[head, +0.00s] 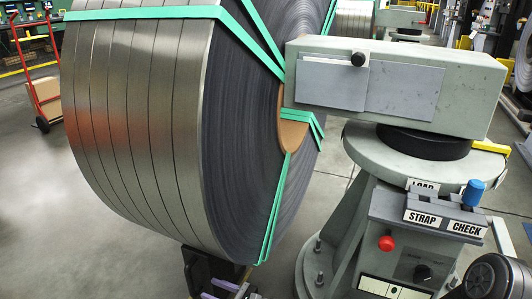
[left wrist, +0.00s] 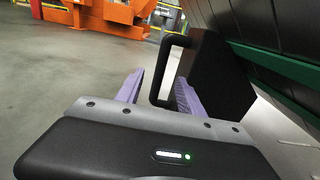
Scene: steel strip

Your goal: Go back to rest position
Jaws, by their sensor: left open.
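My left gripper (head: 229,290) shows only in part at the bottom edge of the head view, just below the steel strip coil (head: 140,120). In the left wrist view its purple fingers (left wrist: 158,90) are apart. A black handle (left wrist: 166,72) on a dark block (left wrist: 222,80) stands between or just beyond the fingers; I cannot tell whether they touch it. The block also shows under the coil in the head view (head: 203,268). The coil hangs upright with green straps around it. My right gripper is not in view.
A grey machine arm (head: 440,80) reaches into the coil's core from a pedestal (head: 325,255). A control box (head: 425,215) marked STRAP CHECK has a red button and a blue knob. A red hand truck (head: 42,95) stands back left. The floor at lower left is clear.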

